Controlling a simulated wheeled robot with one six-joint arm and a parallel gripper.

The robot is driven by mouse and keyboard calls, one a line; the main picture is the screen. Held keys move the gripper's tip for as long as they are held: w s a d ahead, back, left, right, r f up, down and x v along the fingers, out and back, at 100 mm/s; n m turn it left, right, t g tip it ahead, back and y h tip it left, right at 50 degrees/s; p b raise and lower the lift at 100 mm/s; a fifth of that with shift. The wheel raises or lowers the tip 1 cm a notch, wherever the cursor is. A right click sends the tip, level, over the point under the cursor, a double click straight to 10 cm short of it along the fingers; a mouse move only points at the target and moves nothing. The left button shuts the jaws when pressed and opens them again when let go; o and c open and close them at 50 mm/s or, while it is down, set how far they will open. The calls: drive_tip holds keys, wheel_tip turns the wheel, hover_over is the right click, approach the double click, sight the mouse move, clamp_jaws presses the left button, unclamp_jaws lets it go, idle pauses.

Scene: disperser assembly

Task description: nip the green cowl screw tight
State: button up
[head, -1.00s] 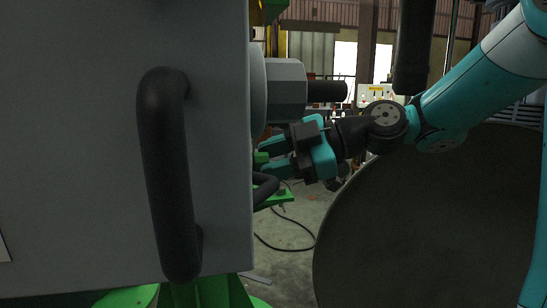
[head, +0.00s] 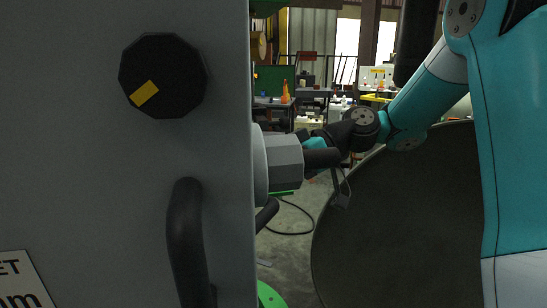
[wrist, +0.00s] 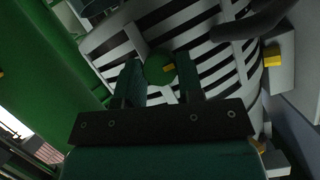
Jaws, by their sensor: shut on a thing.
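The green cowl screw (wrist: 160,68) shows in the wrist view as a rounded green head in front of a cowl (wrist: 205,50) with pale ribs and dark slots. My gripper (wrist: 158,77) has one finger on each side of the screw and is shut on it. In the head view only a teal part of my gripper (head: 316,144) shows; its fingers and the screw are hidden behind a grey hexagonal fitting.
A grey cabinet (head: 90,200) with a black knob (head: 163,76) and black handle (head: 187,245) fills the left. The hexagonal fitting (head: 285,163) juts from its side. A large dark round vessel (head: 400,215) stands right. Yellow tabs (wrist: 272,58) edge the cowl.

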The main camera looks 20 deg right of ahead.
drive_tip(key=m+g+y+p, duration=0.1)
drive_tip(key=m+p, duration=0.1)
drive_tip(key=p, duration=0.4)
drive_tip(key=m+g+y+p, duration=0.1)
drive_tip(key=m+p, duration=0.2)
drive_tip(key=p, duration=0.4)
drive_tip(key=m+g+p, duration=0.1)
drive_tip(key=m+p, duration=0.1)
drive_tip(key=p, duration=0.5)
drive_tip(key=shift+w+r+g+y, duration=0.15)
drive_tip(key=shift+w+g+y, duration=0.1)
drive_tip(key=shift+g+y, duration=0.15)
drive_tip(key=shift+m+p, duration=0.3)
drive_tip(key=shift+p, duration=0.1)
drive_tip(key=shift+f, duration=0.2)
drive_tip(key=o, duration=0.9)
drive_tip(key=shift+f+b, duration=0.2)
drive_tip(key=shift+b, duration=0.25)
